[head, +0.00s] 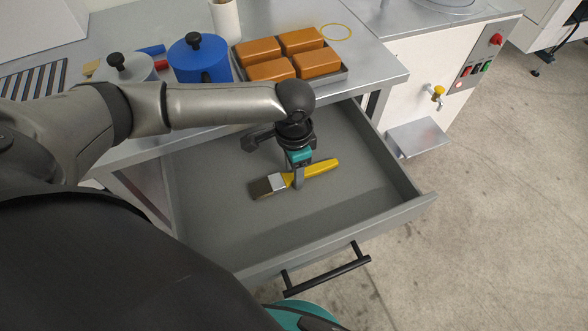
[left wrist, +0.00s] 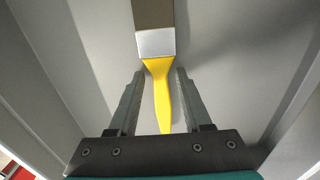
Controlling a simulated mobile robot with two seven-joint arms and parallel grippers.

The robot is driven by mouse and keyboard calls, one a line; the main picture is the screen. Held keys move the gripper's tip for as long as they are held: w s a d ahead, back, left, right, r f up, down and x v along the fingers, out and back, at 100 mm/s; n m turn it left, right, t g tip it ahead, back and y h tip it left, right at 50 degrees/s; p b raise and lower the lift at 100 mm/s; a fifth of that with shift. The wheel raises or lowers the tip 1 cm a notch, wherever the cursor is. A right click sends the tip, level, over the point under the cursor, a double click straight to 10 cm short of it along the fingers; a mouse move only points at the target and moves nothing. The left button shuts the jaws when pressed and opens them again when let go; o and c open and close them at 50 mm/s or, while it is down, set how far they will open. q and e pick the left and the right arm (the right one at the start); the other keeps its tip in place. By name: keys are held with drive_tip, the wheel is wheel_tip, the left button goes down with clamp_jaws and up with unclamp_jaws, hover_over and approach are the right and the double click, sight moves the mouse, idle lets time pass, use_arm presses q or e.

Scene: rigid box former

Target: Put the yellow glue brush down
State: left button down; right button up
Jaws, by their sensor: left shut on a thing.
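The yellow glue brush (head: 323,167) has a yellow handle, a metal ferrule and dark bristles pointing left in the head view. My left gripper (head: 298,182) reaches down into the open grey drawer (head: 365,205) and is shut on the brush near where handle meets ferrule. In the left wrist view the brush (left wrist: 161,100) runs between the two fingers (left wrist: 160,76), bristles at the top. The brush is low over the drawer floor; I cannot tell whether it touches. My right gripper is not in view.
The drawer is otherwise empty, with a black handle (head: 328,270) on its front. On the bench above stand a blue pot (head: 200,60), a tray of orange-brown blocks (head: 318,62) and a yellow ring (head: 336,32). A white machine (head: 435,80) stands to the right.

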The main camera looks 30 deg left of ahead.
use_arm(q)
drive_tip(key=shift+f, duration=0.1)
drive_tip(key=shift+c, duration=1.7)
unclamp_jaws()
